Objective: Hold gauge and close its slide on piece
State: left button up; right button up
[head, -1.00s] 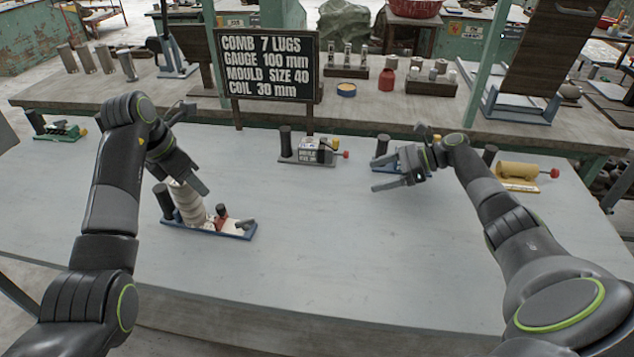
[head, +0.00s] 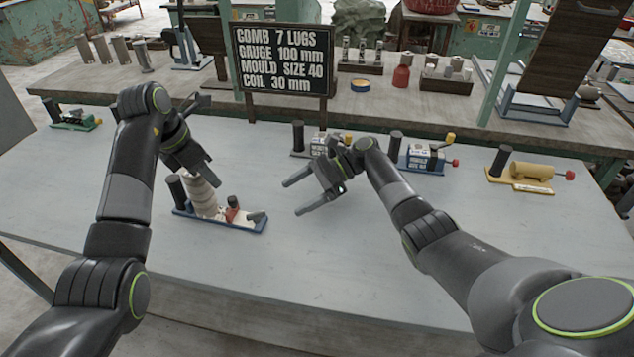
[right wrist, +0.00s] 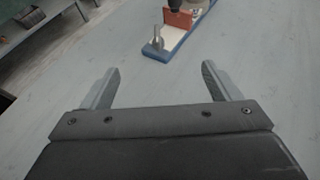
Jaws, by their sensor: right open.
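The gauge with a blue base (head: 245,224) lies on the near table, left of centre. It has a black post (head: 178,190) at its left end and a small red slide (head: 233,203) toward its right. A pale ribbed cylindrical piece (head: 205,200) rises at a tilt by the post; its top is hidden by my left gripper. My left gripper (head: 207,177) is over the piece; its grip is unclear. My right gripper (head: 291,198) is open and empty, right of the gauge and apart from it. The gauge's blue end (right wrist: 160,52) and red slide (right wrist: 178,19) show ahead of its fingers.
Similar tools stand along the table's back: green (head: 74,120), grey partly behind my right arm (head: 305,150), blue (head: 424,158) and yellow (head: 524,175). A black sign (head: 282,60) stands behind. The table front (head: 250,270) is clear.

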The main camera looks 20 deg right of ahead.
aim_at(264, 215)
jog(key=x, duration=1)
